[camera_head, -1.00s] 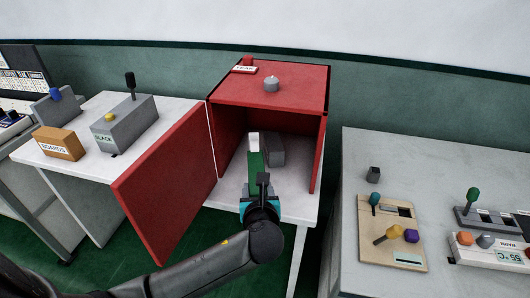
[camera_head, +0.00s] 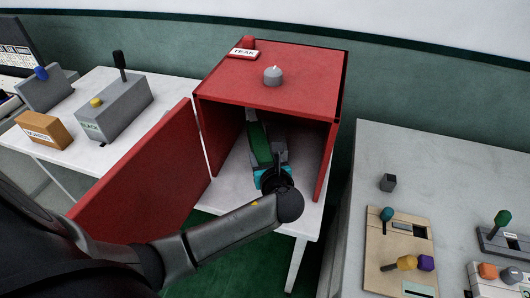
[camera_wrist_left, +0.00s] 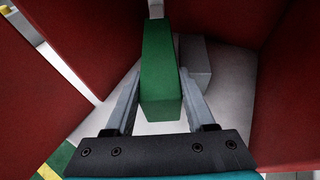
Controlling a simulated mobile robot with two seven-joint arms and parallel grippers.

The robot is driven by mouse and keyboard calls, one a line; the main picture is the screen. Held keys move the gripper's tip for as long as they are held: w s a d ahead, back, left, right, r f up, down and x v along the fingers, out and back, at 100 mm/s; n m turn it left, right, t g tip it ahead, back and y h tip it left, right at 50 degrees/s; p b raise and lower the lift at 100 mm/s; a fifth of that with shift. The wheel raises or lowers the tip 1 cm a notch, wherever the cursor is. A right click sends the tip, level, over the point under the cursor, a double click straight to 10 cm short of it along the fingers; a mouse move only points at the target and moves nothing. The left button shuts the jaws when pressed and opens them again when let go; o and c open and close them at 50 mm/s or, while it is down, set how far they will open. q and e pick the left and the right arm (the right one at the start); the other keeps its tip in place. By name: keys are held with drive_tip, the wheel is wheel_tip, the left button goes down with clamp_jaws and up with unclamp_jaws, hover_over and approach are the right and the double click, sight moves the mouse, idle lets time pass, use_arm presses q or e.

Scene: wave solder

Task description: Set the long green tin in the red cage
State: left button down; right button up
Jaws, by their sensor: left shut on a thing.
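The long green tin (camera_head: 259,143) is inside the open front of the red cage (camera_head: 312,82), its far end partly hidden under the roof. My left gripper (camera_head: 268,168) is shut on its near part. In the left wrist view the green tin (camera_wrist_left: 160,60) lies between the two fingers of the left gripper (camera_wrist_left: 160,95), pointing into the cage. I cannot tell whether the tin touches the cage floor. A grey block (camera_wrist_left: 195,62) stands close to the tin's right side in the cage. My right gripper is not in view.
The cage's red door (camera_head: 145,175) stands open to the left, beside my left arm. A grey knob (camera_head: 273,77) and a TEAK label (camera_head: 243,54) are on the roof. A grey control box (camera_head: 115,105) is on the left table, and a wooden lever board (camera_head: 400,245) on the right one.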

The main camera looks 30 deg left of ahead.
use_arm(q)
drive_tip(key=shift+r, duration=0.1)
drive_tip(key=shift+p, duration=0.35)
wheel_tip(320, 180, down, 4)
drive_tip(key=shift+f+b, duration=0.1)
drive_tip(key=shift+b, duration=0.65)
drive_tip(key=shift+f+b, duration=0.45)
drive_tip(key=shift+f, duration=0.5)
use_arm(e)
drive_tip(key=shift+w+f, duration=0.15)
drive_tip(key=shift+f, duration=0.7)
use_arm(q)
drive_tip(key=shift+f+b, duration=0.3)
drive_tip(key=shift+f, duration=0.15)
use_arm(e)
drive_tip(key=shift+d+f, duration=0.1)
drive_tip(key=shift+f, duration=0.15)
use_arm(q)
drive_tip(key=shift+c, duration=0.8)
unclamp_jaws()
drive_tip(key=shift+f, duration=0.1)
drive_tip(key=shift+s+d, duration=0.1)
drive_tip(key=shift+s, duration=0.05)
drive_tip(key=p+v, duration=0.4)
drive_tip(key=v, duration=1.1)
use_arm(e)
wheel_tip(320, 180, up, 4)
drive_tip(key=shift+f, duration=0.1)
